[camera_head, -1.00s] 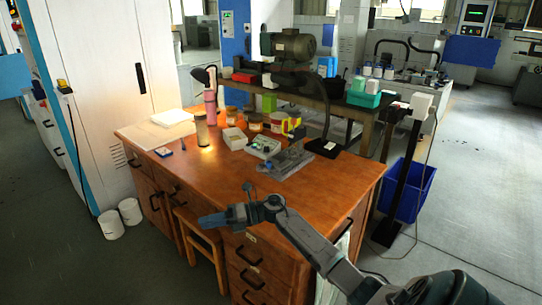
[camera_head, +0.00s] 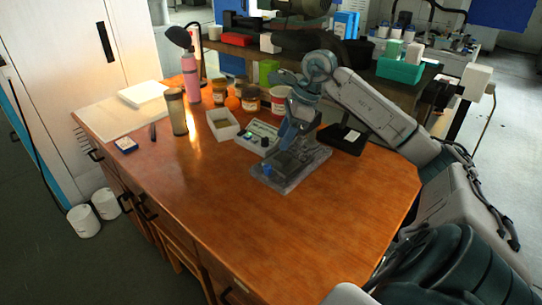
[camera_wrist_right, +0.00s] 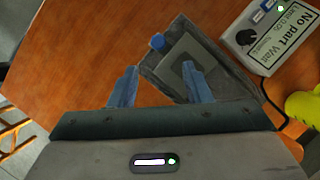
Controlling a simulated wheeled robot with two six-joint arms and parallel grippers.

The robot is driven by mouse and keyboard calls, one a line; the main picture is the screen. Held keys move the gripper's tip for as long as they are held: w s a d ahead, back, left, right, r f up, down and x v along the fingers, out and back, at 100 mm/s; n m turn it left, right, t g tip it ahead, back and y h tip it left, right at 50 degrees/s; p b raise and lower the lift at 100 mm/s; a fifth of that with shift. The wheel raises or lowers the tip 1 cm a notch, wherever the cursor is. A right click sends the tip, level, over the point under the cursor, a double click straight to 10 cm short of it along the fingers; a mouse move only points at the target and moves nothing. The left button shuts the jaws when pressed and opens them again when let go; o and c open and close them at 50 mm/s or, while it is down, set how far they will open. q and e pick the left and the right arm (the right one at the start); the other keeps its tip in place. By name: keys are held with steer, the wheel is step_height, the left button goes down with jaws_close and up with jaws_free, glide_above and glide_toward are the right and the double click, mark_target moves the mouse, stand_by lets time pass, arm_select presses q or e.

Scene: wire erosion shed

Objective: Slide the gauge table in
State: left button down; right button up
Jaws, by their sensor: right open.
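The gauge fixture is a grey metal base (camera_head: 290,180) on the wooden desk, with a blue knob (camera_head: 267,169) at its near left corner. The gauge table looks like the flat grey plate (camera_wrist_right: 179,58) on that base; in the head view my right gripper (camera_head: 289,145) partly hides it. The right gripper is over the fixture, pointing down. In the right wrist view its blue fingers (camera_wrist_right: 160,70) are spread apart with nothing between the tips, one overlapping the plate's edge. I cannot tell whether it touches. My left gripper is out of view.
A grey control box (camera_head: 258,137) reading "No part Wait" in the wrist view stands beside the fixture. A white open box (camera_head: 222,124), jars and a pink bottle (camera_head: 190,78) stand behind and left. The desk's front is clear.

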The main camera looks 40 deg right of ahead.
mark_target(269, 165)
steer(key=x, duration=0.8)
steer(key=shift+w+a+f, duration=0.1)
steer(key=shift+a+f, duration=0.15)
steer(key=shift+f, duration=0.05)
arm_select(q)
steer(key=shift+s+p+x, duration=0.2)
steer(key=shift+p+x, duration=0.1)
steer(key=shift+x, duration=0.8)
arm_select(e)
steer(key=shift+w+a+f, duration=0.1)
steer(key=shift+f, duration=0.3)
jaws_close()
